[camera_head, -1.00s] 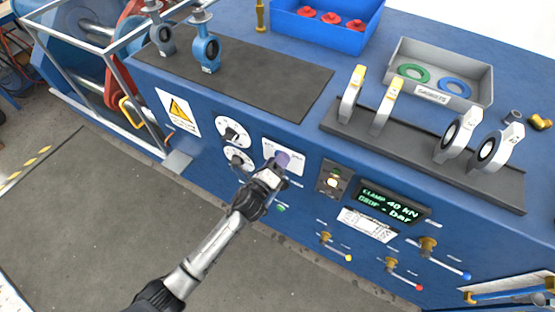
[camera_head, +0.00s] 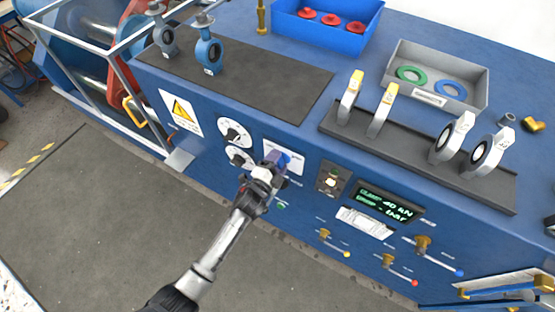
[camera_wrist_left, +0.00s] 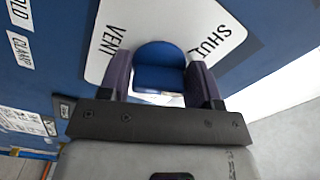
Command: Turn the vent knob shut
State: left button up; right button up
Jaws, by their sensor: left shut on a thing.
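The vent knob (camera_wrist_left: 160,68) is a blue round-topped knob on a white plate (camera_wrist_left: 225,30) on the front of the blue bench. The words VENT and SHUT stand on the plate to either side of it in the left wrist view. My left gripper (camera_wrist_left: 160,80) has a dark purple finger on each side of the knob and is shut on it. In the head view the left gripper (camera_head: 274,161) meets the panel at this plate and partly covers it. The knob's pointer direction cannot be told. My right gripper is not in view.
Two white dials (camera_head: 234,133) sit left of the plate, and a lit switch (camera_head: 331,179) and a green display (camera_head: 389,203) sit to the right. Small lever valves (camera_head: 402,268) stick out lower right. The floor (camera_head: 95,225) before the bench is clear.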

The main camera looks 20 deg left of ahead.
pick_arm(q)
jog(key=n+p, duration=0.1)
jog(key=n, duration=0.3)
jog(key=shift+p, duration=0.3)
jog(key=shift+d+f+n+p, duration=0.1)
jog(key=shift+n+p, duration=0.4)
jog(key=shift+n, duration=1.5)
jog(key=o, duration=0.8)
jog(key=s+a, duration=0.2)
jog(key=s, duration=1.1)
jog(key=shift+s+p, duration=0.35)
